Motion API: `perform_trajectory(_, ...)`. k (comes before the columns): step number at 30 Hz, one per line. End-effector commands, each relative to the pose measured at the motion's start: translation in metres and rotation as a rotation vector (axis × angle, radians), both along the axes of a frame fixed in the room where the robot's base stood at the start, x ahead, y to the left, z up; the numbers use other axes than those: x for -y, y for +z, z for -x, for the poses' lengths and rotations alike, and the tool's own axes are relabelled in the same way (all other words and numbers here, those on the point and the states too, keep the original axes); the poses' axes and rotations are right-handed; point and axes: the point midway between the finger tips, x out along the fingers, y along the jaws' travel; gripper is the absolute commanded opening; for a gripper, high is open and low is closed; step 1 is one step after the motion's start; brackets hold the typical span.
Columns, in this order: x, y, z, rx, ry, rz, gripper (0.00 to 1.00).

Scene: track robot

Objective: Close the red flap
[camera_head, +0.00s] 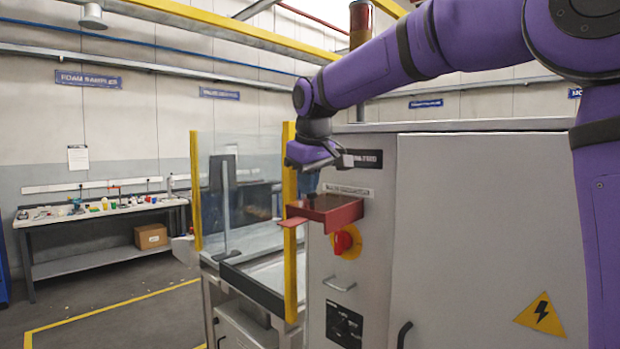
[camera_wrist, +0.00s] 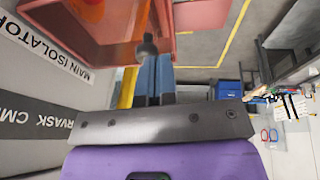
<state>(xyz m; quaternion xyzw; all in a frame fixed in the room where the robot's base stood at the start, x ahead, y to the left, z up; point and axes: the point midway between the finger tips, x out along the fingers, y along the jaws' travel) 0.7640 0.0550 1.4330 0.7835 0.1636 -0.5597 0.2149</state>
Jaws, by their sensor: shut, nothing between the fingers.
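A red guard box (camera_head: 333,208) sticks out from the front of the grey cabinet, above a red knob on a yellow plate (camera_head: 343,241). Its red flap (camera_head: 293,221) stands open, reaching out to the left of the box. My gripper (camera_head: 308,187) points down just above the box and flap, with blue fingers shut and empty. In the wrist view, the fingers (camera_wrist: 152,70) end close to a small dark round piece (camera_wrist: 147,46) at the red box (camera_wrist: 95,30). The flap (camera_wrist: 200,14) is at the top, right of the fingers. I cannot tell whether they touch.
The grey cabinet (camera_head: 480,220) stands close beneath and behind my arm.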

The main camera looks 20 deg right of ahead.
Motion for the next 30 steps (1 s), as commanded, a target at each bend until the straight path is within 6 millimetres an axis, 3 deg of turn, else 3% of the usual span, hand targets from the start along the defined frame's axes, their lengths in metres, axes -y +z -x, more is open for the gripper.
perform_trajectory(13, -0.022, -0.059, 0.013, 0.186, 0.008, 0.330, 0.00)
perform_trajectory(30, -0.016, -0.144, 0.009, 0.446, 0.007, 0.785, 0.00)
